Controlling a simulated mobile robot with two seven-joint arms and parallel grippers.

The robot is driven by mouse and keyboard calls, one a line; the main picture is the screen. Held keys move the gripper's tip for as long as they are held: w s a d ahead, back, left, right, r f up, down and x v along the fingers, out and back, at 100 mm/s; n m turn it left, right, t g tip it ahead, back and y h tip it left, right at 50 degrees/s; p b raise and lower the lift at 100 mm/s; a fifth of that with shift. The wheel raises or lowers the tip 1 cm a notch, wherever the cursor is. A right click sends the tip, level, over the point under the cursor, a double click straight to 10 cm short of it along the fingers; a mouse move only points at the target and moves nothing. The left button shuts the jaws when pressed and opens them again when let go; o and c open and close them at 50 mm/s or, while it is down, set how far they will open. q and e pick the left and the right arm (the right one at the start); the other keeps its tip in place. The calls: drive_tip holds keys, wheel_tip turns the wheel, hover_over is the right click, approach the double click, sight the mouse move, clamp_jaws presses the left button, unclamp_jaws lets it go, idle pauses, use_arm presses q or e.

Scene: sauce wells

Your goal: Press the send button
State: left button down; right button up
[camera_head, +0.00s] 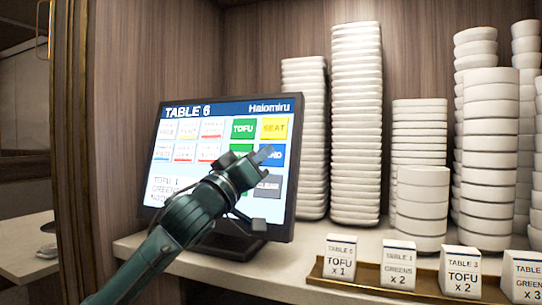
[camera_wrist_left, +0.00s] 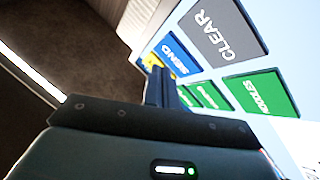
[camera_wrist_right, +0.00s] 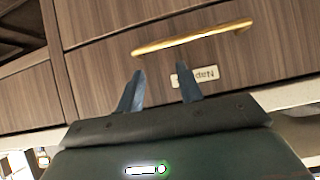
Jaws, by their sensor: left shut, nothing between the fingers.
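The touch screen (camera_head: 165,140) stands on the shelf, headed "TABLE 6". Its blue send button (camera_head: 280,160) is partly covered by my left gripper (camera_head: 265,154) in the head view. The send button also shows in the left wrist view (camera_wrist_left: 174,53), just beyond the fingertips. My left gripper is shut and empty, its tips in front of the screen near this button. I cannot tell whether they touch the screen. The grey clear button (camera_head: 268,188) sits below send. My right gripper (camera_wrist_right: 162,75) is open and empty before a wooden drawer, away from the screen.
Tall stacks of white dishes (camera_head: 356,120) and bowls (camera_head: 489,150) stand right of the screen. Small order cards (camera_head: 340,258) stand in a brass tray (camera_head: 425,286) along the shelf front. A drawer with a brass handle (camera_wrist_right: 190,38) faces my right gripper.

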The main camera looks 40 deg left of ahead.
idle(1.1)
use_arm(q)
drive_tip(key=shift+w+a, duration=0.1)
drive_tip(key=shift+w, duration=0.05)
drive_tip(key=shift+w+f, duration=0.1)
drive_tip(key=shift+w, duration=0.15)
idle(0.4)
